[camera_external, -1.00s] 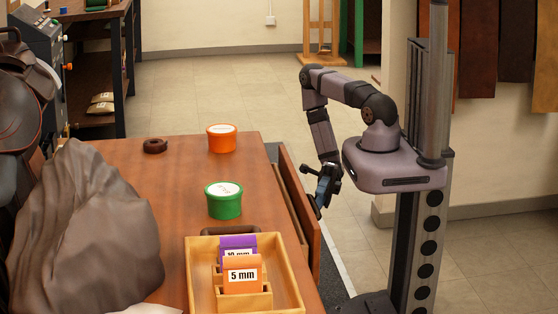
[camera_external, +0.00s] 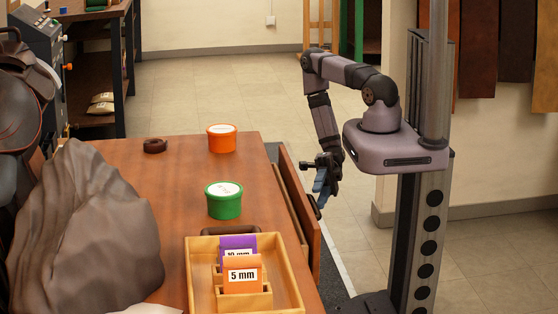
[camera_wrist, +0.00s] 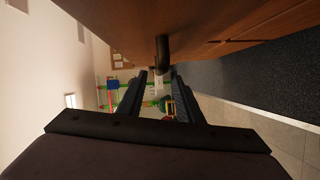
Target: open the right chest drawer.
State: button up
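A wooden drawer front (camera_external: 302,222) stands along the right side of the wooden worktop, with a narrow dark gap between them. A dark handle (camera_external: 315,206) shows on its outer face. In the wrist view the handle (camera_wrist: 162,54) is a black bar on the wooden face (camera_wrist: 215,22). My gripper (camera_external: 322,180) is just outside the drawer front, close to the handle. In the wrist view my gripper (camera_wrist: 159,76) is open, fingers apart. The handle's end appears between the fingertips; I cannot tell whether they touch it.
The worktop (camera_external: 180,185) holds an orange tub (camera_external: 222,138), a green tub (camera_external: 223,201), a dark ring (camera_external: 155,146) and a wooden tray (camera_external: 200,290) with labelled cards. A brown covered heap (camera_external: 85,225) lies at left. The floor (camera_external: 235,90) beyond the worktop is clear.

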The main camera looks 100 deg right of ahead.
aim_at(314, 203)
jog(key=shift+x, duration=3.65)
grip_shut()
